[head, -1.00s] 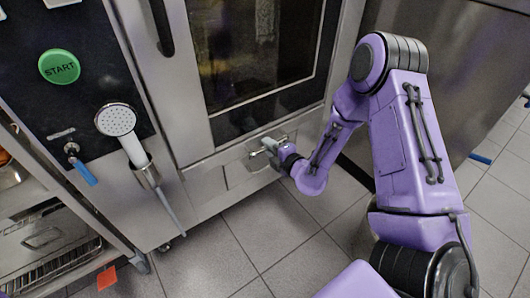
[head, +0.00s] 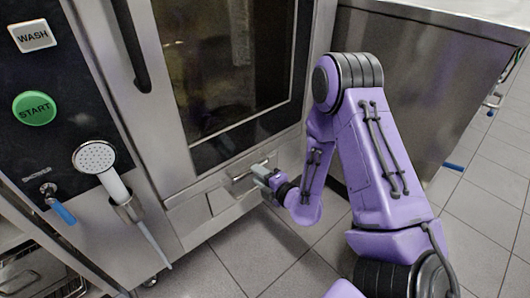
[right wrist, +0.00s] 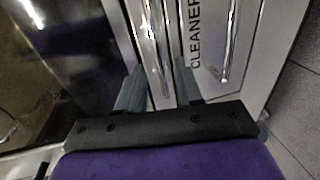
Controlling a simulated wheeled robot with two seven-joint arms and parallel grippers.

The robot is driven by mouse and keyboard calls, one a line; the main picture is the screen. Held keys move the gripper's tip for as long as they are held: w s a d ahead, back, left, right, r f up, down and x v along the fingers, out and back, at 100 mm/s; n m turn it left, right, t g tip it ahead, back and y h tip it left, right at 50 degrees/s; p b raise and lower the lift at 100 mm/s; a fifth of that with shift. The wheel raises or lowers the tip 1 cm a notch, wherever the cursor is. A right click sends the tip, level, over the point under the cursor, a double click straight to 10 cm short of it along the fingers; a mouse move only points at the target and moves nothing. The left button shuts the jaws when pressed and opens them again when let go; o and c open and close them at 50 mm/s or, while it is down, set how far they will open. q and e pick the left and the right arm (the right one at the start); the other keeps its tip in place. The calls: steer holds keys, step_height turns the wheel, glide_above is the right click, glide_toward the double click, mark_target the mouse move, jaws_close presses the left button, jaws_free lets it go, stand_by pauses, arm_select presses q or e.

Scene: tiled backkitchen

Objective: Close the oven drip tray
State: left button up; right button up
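The steel oven's glass door (head: 225,75) is shut. Along its lower edge runs a narrow metal ledge (head: 190,192), seemingly the drip tray; how far it stands out I cannot tell. My right gripper (head: 262,177) is low at the oven front, by a bar handle (head: 245,174) on the panel below the door. In the right wrist view, the gripper (right wrist: 161,88) has its two grey fingers apart, with shiny metal edges (right wrist: 150,45) showing between and beyond them. Contact cannot be told. My left gripper is out of view.
A panel marked CLEANER (right wrist: 194,35) is beside the right fingertip, with a bar handle (right wrist: 226,45). A hand shower (head: 105,170) and blue-levered tap (head: 58,205) are at the left. A steel counter (head: 400,80) stands at the right. Tiled floor (head: 290,265) is open in front.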

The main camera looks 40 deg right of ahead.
steer(key=v, duration=0.5)
steer(key=shift+s+r, duration=0.1)
steer(key=shift+s, duration=0.15)
steer(key=s+f+m+g+h, duration=0.25)
steer(key=f+m, duration=0.25)
steer(key=m, duration=0.5)
steer(key=s+f+m+g+h, duration=0.1)
steer(key=s+f+m+g, duration=0.3)
steer(key=m, duration=0.5)
steer(key=s+a+f+m+g, duration=0.3)
steer(key=s+f, duration=0.3)
steer(key=s, duration=0.2)
steer(key=s+a+f+m+g, duration=0.3)
steer(key=s+f, duration=0.3)
steer(key=s, duration=0.2)
step_height(320, 180, up, 32)
steer(key=p, duration=3.1)
steer(key=shift+w+d+f+p, duration=0.15)
steer(key=shift+w+d+p, duration=0.05)
steer(key=shift+w+p, duration=0.15)
